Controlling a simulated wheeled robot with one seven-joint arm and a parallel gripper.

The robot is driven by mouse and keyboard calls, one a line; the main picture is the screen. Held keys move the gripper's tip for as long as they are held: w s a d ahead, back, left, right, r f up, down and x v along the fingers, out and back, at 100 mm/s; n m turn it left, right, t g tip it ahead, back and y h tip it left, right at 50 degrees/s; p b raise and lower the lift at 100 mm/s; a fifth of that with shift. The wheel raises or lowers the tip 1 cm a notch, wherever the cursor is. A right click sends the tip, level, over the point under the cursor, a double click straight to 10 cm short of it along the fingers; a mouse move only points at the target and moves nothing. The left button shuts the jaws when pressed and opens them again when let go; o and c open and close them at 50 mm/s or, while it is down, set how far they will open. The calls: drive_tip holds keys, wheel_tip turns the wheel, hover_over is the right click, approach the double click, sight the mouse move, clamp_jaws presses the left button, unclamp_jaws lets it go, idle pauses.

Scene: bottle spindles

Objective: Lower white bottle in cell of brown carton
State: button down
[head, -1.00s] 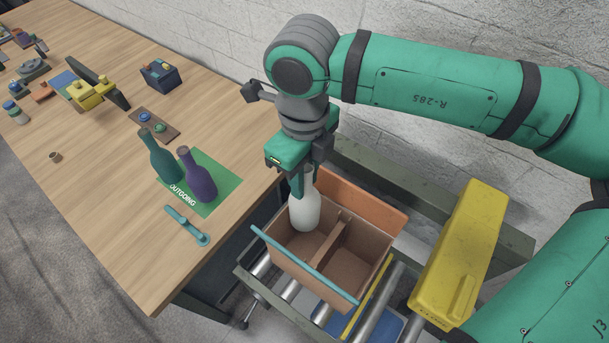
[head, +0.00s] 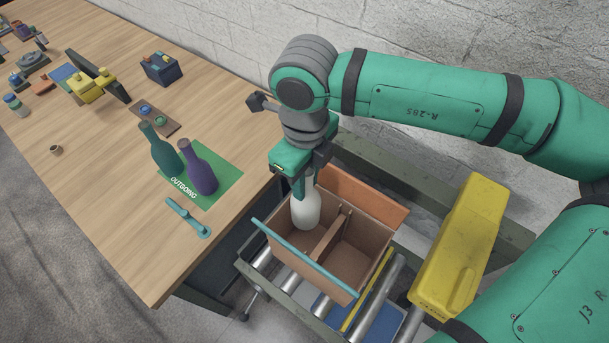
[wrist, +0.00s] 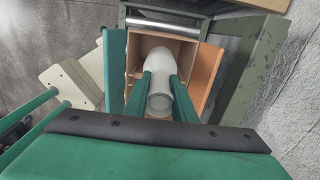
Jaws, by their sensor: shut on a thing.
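The white bottle (head: 306,208) is upright, with its lower part inside the left cell of the brown carton (head: 352,262). It also shows in the wrist view (wrist: 159,72). My gripper (head: 305,186) is shut on the bottle's neck from above. In the wrist view my two green fingers (wrist: 161,98) flank the neck. The carton is open, with a divider (head: 328,235) between its two cells, and the right cell looks empty.
The carton stands on a roller conveyor (head: 377,300) with an orange flap (head: 365,195) raised behind and a teal-edged flap in front. A yellow block (head: 460,250) lies to the right. The wooden table (head: 110,200) at left holds a teal bottle (head: 162,150) and a purple bottle (head: 200,170) on a green mat.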

wheel_tip(320, 180, down, 20)
drive_tip(key=shift+r, duration=0.15)
idle(3.8)
idle(1.0)
drive_tip(key=c, duration=1.4)
unclamp_jaws()
